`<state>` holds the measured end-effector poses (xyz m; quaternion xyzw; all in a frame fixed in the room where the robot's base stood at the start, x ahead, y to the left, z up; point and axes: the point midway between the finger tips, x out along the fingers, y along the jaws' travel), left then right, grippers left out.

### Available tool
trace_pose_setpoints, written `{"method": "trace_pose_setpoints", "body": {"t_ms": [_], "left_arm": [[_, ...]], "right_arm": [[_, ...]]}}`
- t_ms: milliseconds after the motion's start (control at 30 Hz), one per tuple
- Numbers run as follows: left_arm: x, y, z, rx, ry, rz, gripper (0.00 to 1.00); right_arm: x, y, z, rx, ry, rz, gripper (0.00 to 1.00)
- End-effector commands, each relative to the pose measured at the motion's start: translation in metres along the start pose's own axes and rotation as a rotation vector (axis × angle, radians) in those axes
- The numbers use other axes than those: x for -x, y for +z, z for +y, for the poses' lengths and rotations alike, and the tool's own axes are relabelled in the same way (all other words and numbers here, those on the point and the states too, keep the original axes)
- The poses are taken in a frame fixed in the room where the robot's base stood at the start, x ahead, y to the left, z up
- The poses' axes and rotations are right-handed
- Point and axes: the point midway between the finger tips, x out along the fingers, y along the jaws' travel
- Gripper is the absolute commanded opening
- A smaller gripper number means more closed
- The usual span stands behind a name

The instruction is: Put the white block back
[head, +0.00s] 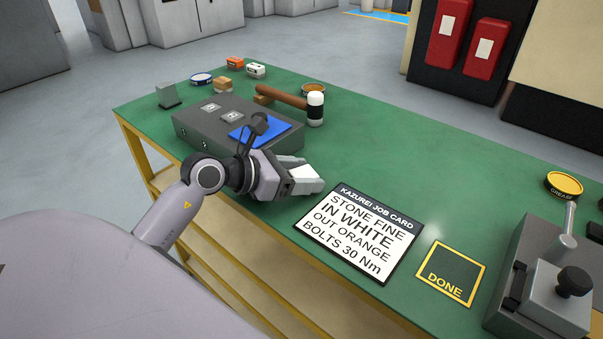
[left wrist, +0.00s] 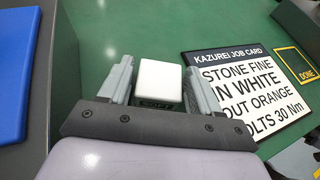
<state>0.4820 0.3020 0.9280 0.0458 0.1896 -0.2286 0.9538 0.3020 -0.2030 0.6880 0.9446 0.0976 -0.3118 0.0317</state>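The white block (left wrist: 160,82) sits between the two fingers of my left gripper (left wrist: 158,85) in the left wrist view, with narrow gaps on both sides. My left gripper is open around it. In the head view the gripper (head: 308,178) is low over the front part of the green table, and the block (head: 302,171) shows only in part between the fingers. Whether the block touches the table is hard to see. My right gripper is not in view.
The job card (head: 360,230) lies just right of the gripper, then the DONE square (head: 450,273). A grey case (head: 190,124) with a blue pad (head: 268,131) stands behind the gripper. A mallet (head: 285,98) lies behind it. A grey fixture (head: 545,285) stands at right.

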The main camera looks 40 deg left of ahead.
Motion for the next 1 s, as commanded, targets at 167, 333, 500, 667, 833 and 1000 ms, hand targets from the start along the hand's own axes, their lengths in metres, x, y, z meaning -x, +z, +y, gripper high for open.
{"method": "trace_pose_setpoints", "body": {"t_ms": [167, 333, 500, 667, 833, 1000], "left_arm": [[0.0, 0.0, 0.0, 0.0, 0.0, 0.0, 0.63], [0.007, 0.002, 0.0, 0.0, 0.001, 0.002, 0.63], [0.035, 0.002, 0.0, -0.004, 0.001, 0.003, 0.63], [0.067, 0.001, 0.0, -0.002, 0.001, 0.004, 0.63], [0.094, 0.002, -0.001, -0.002, 0.0, 0.003, 0.63], [0.112, 0.002, 0.0, 0.001, 0.0, 0.0, 0.63]], "right_arm": [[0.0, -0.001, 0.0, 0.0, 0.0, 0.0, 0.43], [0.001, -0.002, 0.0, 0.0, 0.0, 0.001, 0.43], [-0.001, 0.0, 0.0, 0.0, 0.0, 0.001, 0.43], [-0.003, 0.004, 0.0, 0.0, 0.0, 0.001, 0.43], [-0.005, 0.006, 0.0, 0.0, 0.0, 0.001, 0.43], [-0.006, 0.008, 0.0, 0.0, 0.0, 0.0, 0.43]]}}
